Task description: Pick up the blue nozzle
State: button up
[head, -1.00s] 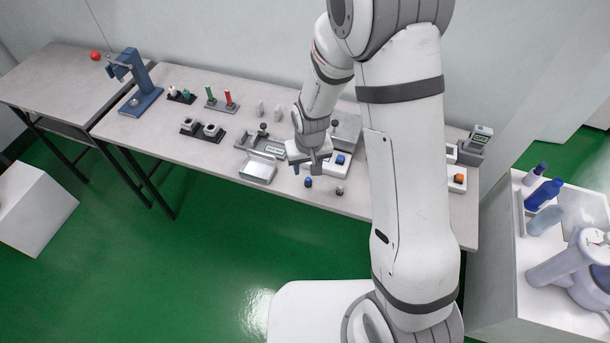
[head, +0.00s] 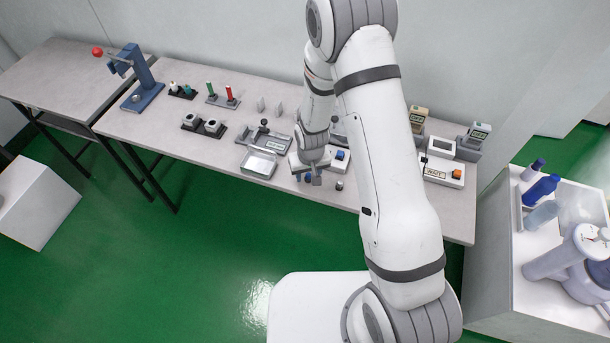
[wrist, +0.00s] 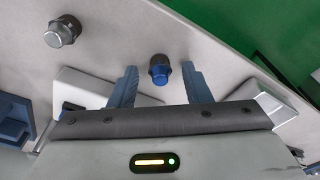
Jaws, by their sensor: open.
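The blue nozzle (wrist: 159,72) is small, with a dark band and a blue end. In the wrist view it shows between the two blue fingers of my gripper (wrist: 159,67), with a gap on each side. In the head view my gripper (head: 308,180) is at the front edge of the table, over the blue nozzle (head: 308,177), which is partly hidden. The fingers are open and empty. I cannot tell how far they reach down beside the nozzle.
A grey nozzle (wrist: 62,32) stands close by, also in the head view (head: 339,185). A metal tray (head: 259,165) lies left of my gripper. Testers (head: 441,172) stand at the right.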

jog(key=shift+c, duration=0.4)
grip_shut()
jog(key=shift+r, duration=0.1)
